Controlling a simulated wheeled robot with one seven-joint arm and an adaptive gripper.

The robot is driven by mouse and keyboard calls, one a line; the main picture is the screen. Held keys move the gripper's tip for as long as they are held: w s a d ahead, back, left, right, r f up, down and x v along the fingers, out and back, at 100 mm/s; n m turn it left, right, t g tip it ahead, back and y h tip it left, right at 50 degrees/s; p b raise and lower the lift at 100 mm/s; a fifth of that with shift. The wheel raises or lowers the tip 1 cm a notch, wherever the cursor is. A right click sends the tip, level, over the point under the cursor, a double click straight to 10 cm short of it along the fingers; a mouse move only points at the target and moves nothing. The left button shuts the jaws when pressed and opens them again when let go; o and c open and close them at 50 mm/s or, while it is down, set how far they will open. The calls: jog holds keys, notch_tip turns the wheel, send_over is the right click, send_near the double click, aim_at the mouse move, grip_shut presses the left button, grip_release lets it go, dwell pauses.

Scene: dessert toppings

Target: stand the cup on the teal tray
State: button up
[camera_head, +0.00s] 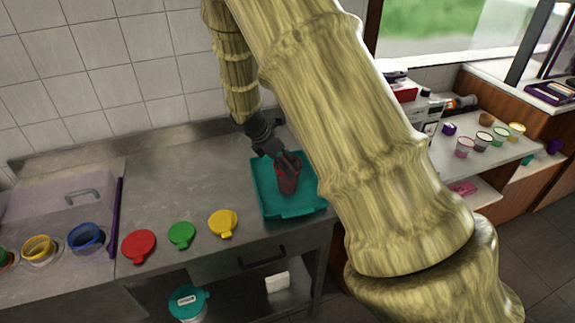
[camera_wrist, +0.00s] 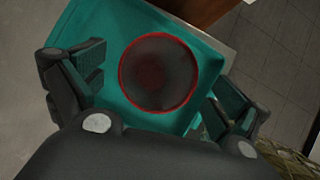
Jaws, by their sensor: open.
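The cup (camera_head: 287,183) is dark red and upright on the teal tray (camera_head: 268,207), which lies at the right part of the steel counter. In the wrist view the cup (camera_wrist: 158,74) is seen from above as a round red rim with a dark inside, and the tray (camera_wrist: 100,18) shows around it. My gripper (camera_head: 284,160) is just above and around the cup's upper part. In the wrist view its fingers (camera_wrist: 160,88) stand spread, one on each side of the cup, with gaps between. My arm hides part of the tray's right side.
Red (camera_head: 139,246), green (camera_head: 182,235) and yellow (camera_head: 223,223) lids lie on the counter left of the tray. Yellow (camera_head: 38,248) and blue (camera_head: 86,237) tubs sit at the far left. A side table (camera_head: 487,152) with small cups stands at the right.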

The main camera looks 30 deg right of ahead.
jog(key=b+v, duration=0.2)
jog(key=v, duration=0.7)
jog(key=shift+r, duration=0.25)
jog(key=shift+a, duration=0.1)
jog(key=shift+c, duration=0.3)
dwell(0.8)
